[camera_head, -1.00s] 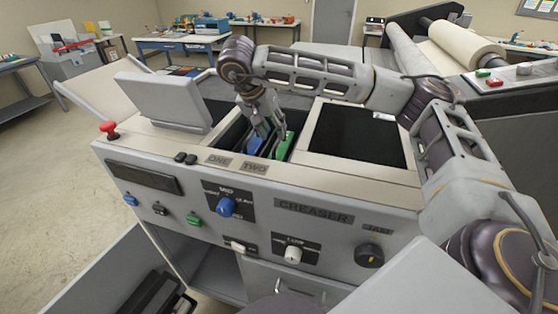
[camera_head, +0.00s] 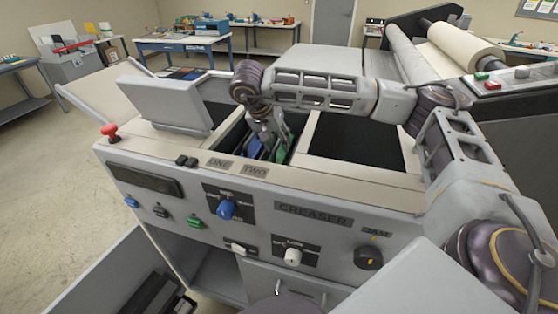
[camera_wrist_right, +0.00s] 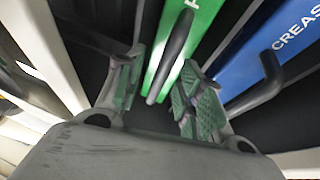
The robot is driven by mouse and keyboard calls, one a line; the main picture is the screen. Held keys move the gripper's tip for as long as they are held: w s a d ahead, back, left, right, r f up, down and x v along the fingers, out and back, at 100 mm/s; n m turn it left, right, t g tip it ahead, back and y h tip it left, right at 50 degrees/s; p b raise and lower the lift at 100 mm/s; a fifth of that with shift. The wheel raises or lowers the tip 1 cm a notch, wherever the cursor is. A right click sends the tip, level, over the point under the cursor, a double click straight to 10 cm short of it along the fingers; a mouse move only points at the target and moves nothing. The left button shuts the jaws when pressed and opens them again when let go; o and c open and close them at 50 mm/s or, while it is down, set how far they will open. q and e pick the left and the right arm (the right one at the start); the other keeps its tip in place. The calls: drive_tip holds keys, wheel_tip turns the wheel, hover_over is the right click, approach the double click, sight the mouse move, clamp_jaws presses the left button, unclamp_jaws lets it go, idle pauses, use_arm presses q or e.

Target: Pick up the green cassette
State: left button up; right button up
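The green cassette (camera_head: 278,152) sits in the open slot bay of the creaser, beside the blue cassette (camera_head: 256,146). In the right wrist view the green cassette (camera_wrist_right: 200,22) has a dark bar handle (camera_wrist_right: 172,55) on its top. My right gripper (camera_head: 270,138) points down into the bay over the green cassette and partly hides it. In the wrist view its fingers (camera_wrist_right: 163,95) are open, one on each side of the handle, with a gap visible. The blue cassette (camera_wrist_right: 275,50) lies to the right there. My left gripper is not in view.
The creaser's front panel (camera_head: 320,216) carries knobs and buttons. A raised grey lid (camera_head: 168,104) stands left of the bay, and a second dark opening (camera_head: 355,140) lies to its right. A red knob (camera_head: 107,128) rises at the left corner.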

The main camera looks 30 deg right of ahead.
drive_tip(key=shift+d+f, duration=0.25)
drive_tip(key=shift+f, duration=0.3)
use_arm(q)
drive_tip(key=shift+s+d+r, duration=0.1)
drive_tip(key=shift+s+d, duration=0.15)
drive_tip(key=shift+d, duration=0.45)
use_arm(e)
drive_tip(key=shift+f, duration=0.1)
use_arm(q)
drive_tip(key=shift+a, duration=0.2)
use_arm(e)
drive_tip(key=shift+w, duration=0.1)
